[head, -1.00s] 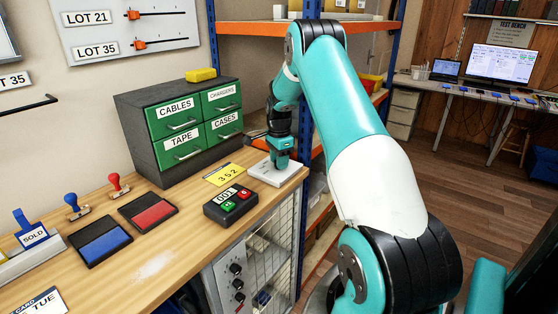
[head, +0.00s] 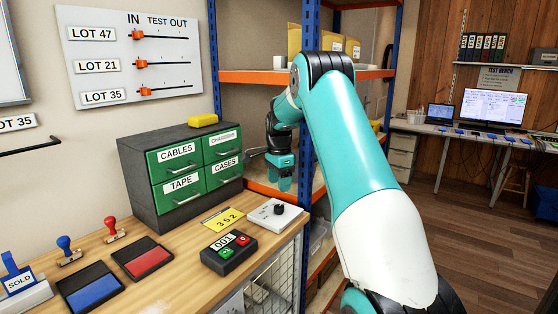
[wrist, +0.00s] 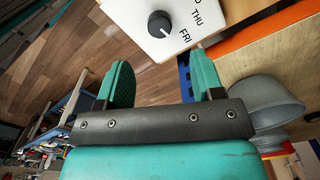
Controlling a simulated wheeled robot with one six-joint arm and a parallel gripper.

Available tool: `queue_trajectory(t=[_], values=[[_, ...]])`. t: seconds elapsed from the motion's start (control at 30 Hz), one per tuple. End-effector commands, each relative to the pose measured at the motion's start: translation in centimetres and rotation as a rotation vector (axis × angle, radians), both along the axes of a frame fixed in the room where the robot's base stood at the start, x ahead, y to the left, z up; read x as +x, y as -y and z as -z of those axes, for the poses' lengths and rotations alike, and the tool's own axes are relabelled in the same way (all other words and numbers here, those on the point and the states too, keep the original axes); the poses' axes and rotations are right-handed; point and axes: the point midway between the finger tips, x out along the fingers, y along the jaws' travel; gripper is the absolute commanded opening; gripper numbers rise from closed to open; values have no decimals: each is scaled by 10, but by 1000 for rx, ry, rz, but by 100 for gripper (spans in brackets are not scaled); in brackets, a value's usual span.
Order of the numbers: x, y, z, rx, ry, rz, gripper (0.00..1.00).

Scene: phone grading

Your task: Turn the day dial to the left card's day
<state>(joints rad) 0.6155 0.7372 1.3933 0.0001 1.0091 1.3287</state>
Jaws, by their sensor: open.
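The day dial is a white plate (head: 262,219) with a black knob (head: 280,209) at the bench's right end in the head view. In the wrist view its knob (wrist: 159,22) and the printed words THU and FRI show; the knob's pale mark seems to face FRI. Other day words are out of view. My gripper (head: 284,184) hangs above and apart from the dial. In the wrist view my gripper (wrist: 161,68) has its fingers spread with nothing between them. The left card is not in view now.
A yellow 352 card (head: 223,220) and a black counter box (head: 228,249) with green and red buttons lie left of the dial. A drawer cabinet (head: 138,165) stands behind them. A blue rack post (head: 308,150) is close to my gripper.

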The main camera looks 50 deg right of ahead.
Motion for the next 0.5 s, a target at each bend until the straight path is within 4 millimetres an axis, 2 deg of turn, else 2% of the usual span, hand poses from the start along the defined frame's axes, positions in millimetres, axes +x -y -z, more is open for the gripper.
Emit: queue_trajectory(t=[0.03, 0.2, 0.4, 0.5], values=[[1, 1, -13, -4, 6, 0, 61], [1, 1, -53, -3, 4, 0, 61], [0, 0, -83, -2, 2, 1, 61], [0, 0, -89, -1, 2, 1, 61]])
